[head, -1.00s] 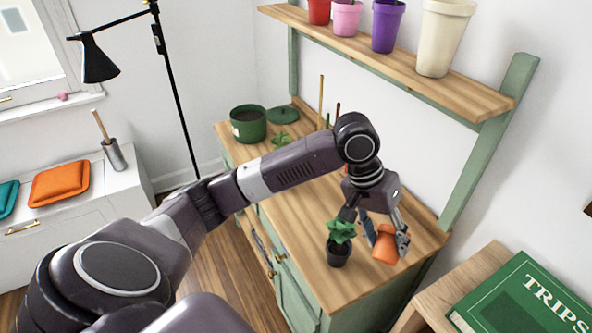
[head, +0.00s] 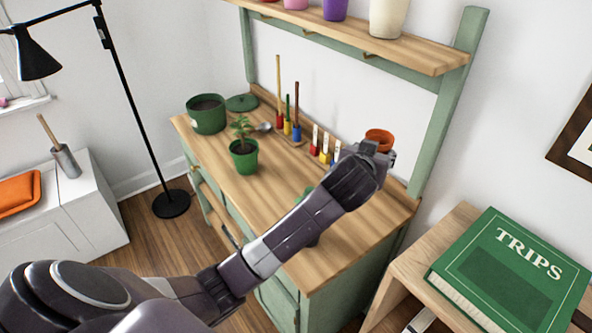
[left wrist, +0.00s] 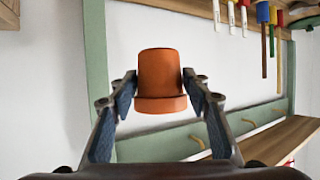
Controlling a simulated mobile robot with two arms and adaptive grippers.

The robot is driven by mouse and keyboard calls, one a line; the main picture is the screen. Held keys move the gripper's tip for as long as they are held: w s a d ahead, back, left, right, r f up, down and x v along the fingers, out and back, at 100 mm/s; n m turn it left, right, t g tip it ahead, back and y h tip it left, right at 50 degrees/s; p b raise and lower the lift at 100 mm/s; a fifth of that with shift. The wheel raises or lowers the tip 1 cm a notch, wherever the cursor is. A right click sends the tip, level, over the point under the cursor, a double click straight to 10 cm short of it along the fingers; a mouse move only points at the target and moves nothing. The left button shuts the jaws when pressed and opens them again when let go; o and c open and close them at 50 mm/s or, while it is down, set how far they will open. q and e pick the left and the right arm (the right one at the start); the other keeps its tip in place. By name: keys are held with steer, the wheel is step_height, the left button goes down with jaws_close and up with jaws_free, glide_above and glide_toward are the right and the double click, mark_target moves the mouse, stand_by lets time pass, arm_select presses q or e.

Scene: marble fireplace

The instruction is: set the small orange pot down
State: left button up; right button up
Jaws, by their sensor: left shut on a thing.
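The small orange pot (head: 380,137) is in my left gripper (head: 374,153), held up at the right end of the potting bench (head: 340,255), near the back wall. Its open rim faces up in the head view; my wrist hides its lower part. In the left wrist view, which looks upside down, the pot (left wrist: 160,75) sits between the two fingers (left wrist: 160,88), with its wider rim lowest in the picture. The gripper is shut on its sides. The wall is behind it. My right gripper is not in view.
A green-potted plant (head: 244,156), a green planter (head: 207,113) and several colour-tipped tools stand on the bench. My forearm mostly hides a small dark-potted plant. A shelf (head: 430,58) with pots is above. Bare wood (head: 352,258) shows at the bench's front right.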

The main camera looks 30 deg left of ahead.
arm_select(q)
step_height(320, 180, down, 15)
steer(key=shift+r, duration=0.1)
steer(key=shift+f+b, duration=0.3)
steer(key=shift+f, duration=2.3)
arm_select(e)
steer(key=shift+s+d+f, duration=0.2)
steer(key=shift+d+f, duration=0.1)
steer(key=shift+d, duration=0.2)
arm_select(q)
steer(key=shift+f, duration=0.15)
steer(key=o, duration=1.2)
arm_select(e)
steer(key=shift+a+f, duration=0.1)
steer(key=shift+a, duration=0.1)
